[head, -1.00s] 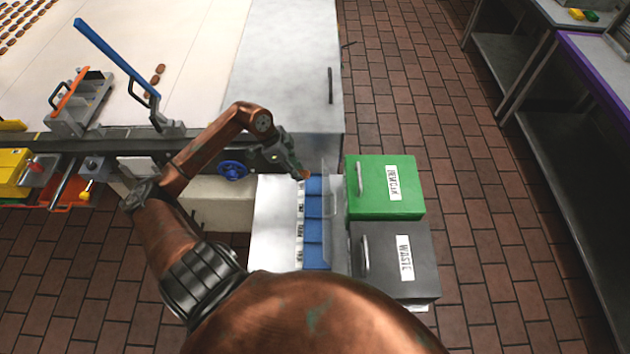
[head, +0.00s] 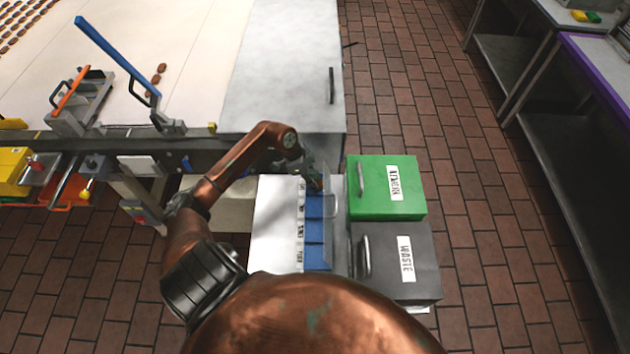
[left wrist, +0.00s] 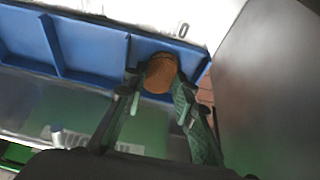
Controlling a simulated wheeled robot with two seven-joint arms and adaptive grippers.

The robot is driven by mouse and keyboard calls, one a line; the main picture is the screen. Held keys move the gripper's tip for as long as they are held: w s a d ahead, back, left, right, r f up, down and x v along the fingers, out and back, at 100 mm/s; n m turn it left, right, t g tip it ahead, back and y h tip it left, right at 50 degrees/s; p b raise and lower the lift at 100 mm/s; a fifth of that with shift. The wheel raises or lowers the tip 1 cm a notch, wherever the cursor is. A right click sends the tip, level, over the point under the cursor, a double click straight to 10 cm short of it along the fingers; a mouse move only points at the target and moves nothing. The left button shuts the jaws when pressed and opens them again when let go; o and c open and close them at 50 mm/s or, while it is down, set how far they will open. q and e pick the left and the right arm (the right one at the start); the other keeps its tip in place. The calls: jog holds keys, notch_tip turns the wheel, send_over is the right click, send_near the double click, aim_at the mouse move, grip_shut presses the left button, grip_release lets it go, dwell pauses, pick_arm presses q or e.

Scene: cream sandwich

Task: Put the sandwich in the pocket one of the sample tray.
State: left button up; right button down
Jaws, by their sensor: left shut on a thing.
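My left gripper (head: 316,180) is shut on the sandwich (left wrist: 161,72), a small round brown biscuit, in the left wrist view. The sandwich is between the fingertips, over the end pocket of the blue sample tray (left wrist: 82,48). I cannot tell whether it touches the pocket floor. In the head view the tray (head: 316,230) is a column of blue pockets with white labels along its left side, and the gripper is at its far end. The sandwich is tiny there and partly hidden by the fingers. My right gripper is not in view.
A clear upright panel (head: 329,205) runs along the tray's right side. A green rework bin (head: 385,205) and a dark grey waste bin (head: 390,285) stand to the right. A white surface (head: 275,225) lies left of the tray. The conveyor (head: 180,60) is beyond.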

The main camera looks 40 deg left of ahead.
pick_arm(q)
jog(key=o, duration=0.5)
jog(key=shift+r, duration=0.1)
jog(key=v, duration=1.1)
jog(key=shift+a+r+p, duration=0.15)
jog(key=shift+r+p, duration=0.2)
jog(key=shift+s, duration=0.15)
